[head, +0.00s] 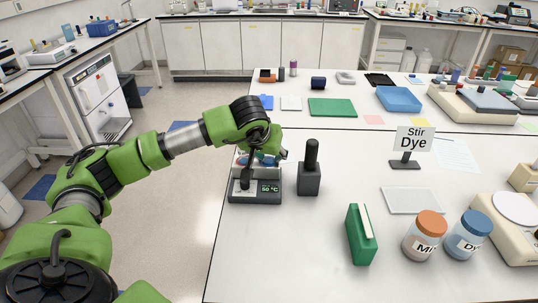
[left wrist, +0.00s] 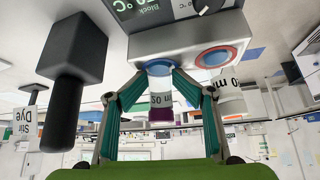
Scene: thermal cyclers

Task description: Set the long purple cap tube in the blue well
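The heating block (head: 255,198) stands at the table's left edge, its display reading 50 °C. In the left wrist view, which is upside down, its blue well (left wrist: 158,64) and red well (left wrist: 216,56) show side by side. The tube with the purple cap (left wrist: 160,115) is upright, its lower end at the blue well; I cannot tell how deep it sits. My left gripper (left wrist: 159,80) has its teal fingers closed on both sides of this tube. My right gripper is not in view.
Another labelled tube (left wrist: 230,97) is near the red well, partly behind a finger. A dark block with an upright handle (head: 310,175) stands right beside the heating block. A green box (head: 361,236) and two jars, orange-lidded (head: 425,238) and blue-lidded (head: 469,238), stand nearer the front.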

